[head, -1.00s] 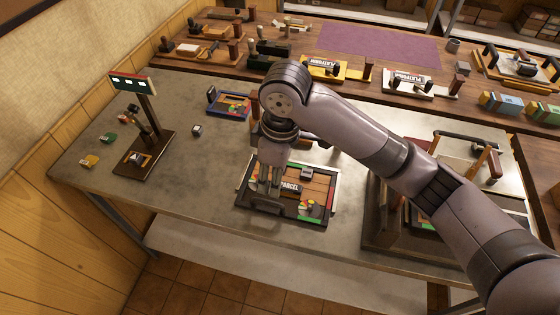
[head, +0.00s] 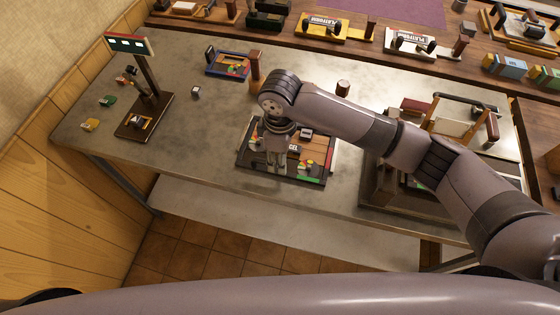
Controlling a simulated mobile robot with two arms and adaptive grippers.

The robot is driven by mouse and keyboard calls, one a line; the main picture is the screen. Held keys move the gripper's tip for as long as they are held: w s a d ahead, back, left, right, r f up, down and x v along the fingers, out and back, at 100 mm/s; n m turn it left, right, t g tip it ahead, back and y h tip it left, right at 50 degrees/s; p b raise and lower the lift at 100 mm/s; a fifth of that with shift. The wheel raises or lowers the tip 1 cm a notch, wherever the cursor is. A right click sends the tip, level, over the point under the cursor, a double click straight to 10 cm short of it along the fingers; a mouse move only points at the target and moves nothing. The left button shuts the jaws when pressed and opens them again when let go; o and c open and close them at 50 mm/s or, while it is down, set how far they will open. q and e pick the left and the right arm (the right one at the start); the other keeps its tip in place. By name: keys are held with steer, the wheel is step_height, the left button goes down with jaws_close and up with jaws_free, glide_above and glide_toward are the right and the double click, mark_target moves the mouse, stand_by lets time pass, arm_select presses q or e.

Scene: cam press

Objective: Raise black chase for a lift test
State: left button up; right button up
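The black chase (head: 314,181), a dark rectangular frame, lies on the grey-topped table. Inside it are wooden blocks, small coloured pieces and a block with white lettering, partly covered. My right gripper (head: 277,170) points down over the left-front part of the chase and hides some of its contents. Its fingers look close together, but I cannot tell whether they are shut or touch anything. I see no clear gap under the chase. My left gripper is not in view.
A post stand with a small lit panel (head: 127,43) stands at the left. A smaller blue-framed tray (head: 228,64) lies behind the chase. A dark press-like device (head: 383,205) stands right, partly behind my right arm.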

steer(key=shift+f, duration=2.25)
jaws_close()
steer(key=shift+w+r+p, duration=0.1)
steer(key=shift+r+p, duration=0.15)
steer(key=shift+p, duration=0.1)
